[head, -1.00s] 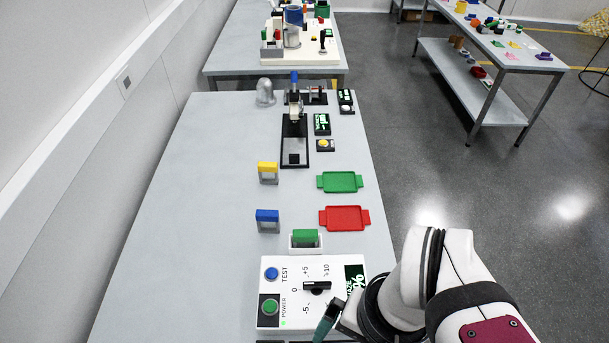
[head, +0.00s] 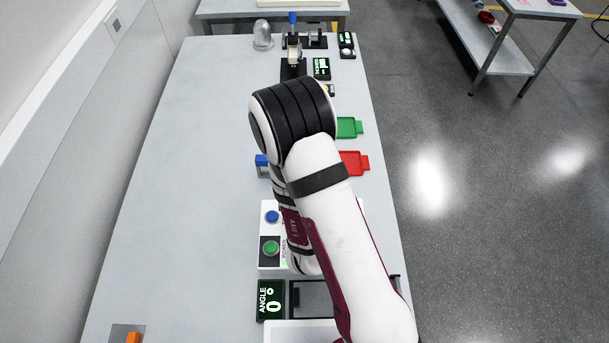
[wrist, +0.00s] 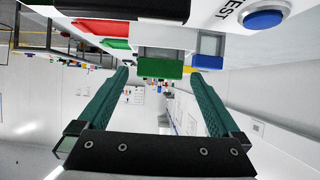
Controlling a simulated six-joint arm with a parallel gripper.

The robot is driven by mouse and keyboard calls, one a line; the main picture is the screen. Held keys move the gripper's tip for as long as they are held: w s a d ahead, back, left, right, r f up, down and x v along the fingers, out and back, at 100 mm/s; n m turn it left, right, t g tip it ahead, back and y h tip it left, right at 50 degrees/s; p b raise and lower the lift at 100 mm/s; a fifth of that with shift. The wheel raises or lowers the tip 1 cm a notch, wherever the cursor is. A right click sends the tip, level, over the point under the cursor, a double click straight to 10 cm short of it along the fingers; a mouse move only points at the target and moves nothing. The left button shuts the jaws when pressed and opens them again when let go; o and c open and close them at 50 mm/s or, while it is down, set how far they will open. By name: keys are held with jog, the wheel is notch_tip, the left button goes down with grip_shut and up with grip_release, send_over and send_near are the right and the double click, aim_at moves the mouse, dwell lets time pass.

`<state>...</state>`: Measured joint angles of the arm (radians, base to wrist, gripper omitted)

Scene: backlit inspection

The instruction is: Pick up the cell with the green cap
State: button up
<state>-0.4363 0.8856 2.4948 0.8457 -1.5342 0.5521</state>
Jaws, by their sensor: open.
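The cell with the green cap (wrist: 160,68) shows in the wrist view, upside down, its green cap toward my gripper and its grey body behind a white holder edge (wrist: 165,35). In the head view my arm hides it. My gripper (wrist: 160,76) has two teal fingers, open and empty, one on each side of the green cap in the picture. I cannot tell how far the cap is from the fingertips. A blue-capped cell (wrist: 207,62) stands beside it; it also shows partly in the head view (head: 261,161).
A red tray (head: 355,163) and a green tray (head: 348,127) lie right of my arm.

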jog(key=x, duration=0.3)
jog(key=shift+w+f, duration=0.15)
jog(key=shift+w, duration=0.25)
jog(key=shift+c, duration=0.3)
grip_shut()
